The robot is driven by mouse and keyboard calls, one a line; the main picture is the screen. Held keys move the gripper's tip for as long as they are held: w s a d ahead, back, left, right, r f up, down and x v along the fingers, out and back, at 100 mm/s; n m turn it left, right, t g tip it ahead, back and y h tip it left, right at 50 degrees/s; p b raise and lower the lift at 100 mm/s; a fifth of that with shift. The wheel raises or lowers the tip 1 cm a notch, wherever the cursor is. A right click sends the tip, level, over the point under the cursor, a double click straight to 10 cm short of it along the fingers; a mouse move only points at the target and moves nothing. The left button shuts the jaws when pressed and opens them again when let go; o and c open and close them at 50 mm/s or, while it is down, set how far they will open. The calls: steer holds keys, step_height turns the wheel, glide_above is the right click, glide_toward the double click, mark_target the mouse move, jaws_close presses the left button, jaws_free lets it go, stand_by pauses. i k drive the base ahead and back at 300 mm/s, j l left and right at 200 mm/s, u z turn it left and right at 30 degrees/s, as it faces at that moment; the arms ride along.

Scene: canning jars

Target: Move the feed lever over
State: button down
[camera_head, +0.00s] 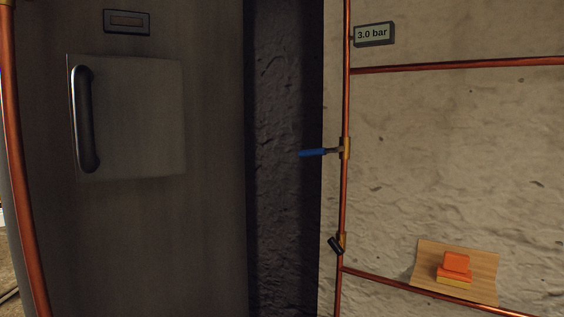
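A lever with a blue handle (312,153) sits on a brass valve body (345,149) on the vertical copper pipe. The handle sticks out to the left, about level and across the pipe. Lower on the same pipe is a second brass fitting with a short black handle (335,245), tilted up to the left. No label shows which of the two is the feed lever. My gripper is not in view.
A grey display (374,34) reads 3.0 bar. A dark metal cabinet with a handled door (128,118) fills the left. Copper pipes (455,66) run along the stone wall. A wooden board (480,267) bears an orange and yellow block (456,262).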

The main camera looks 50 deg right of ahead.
mark_target(323, 150)
steer(key=z, duration=1.55)
steer(key=l, duration=0.35)
steer(key=i+j, duration=0.25)
steer(key=i, duration=0.2)
steer(key=u, duration=0.05)
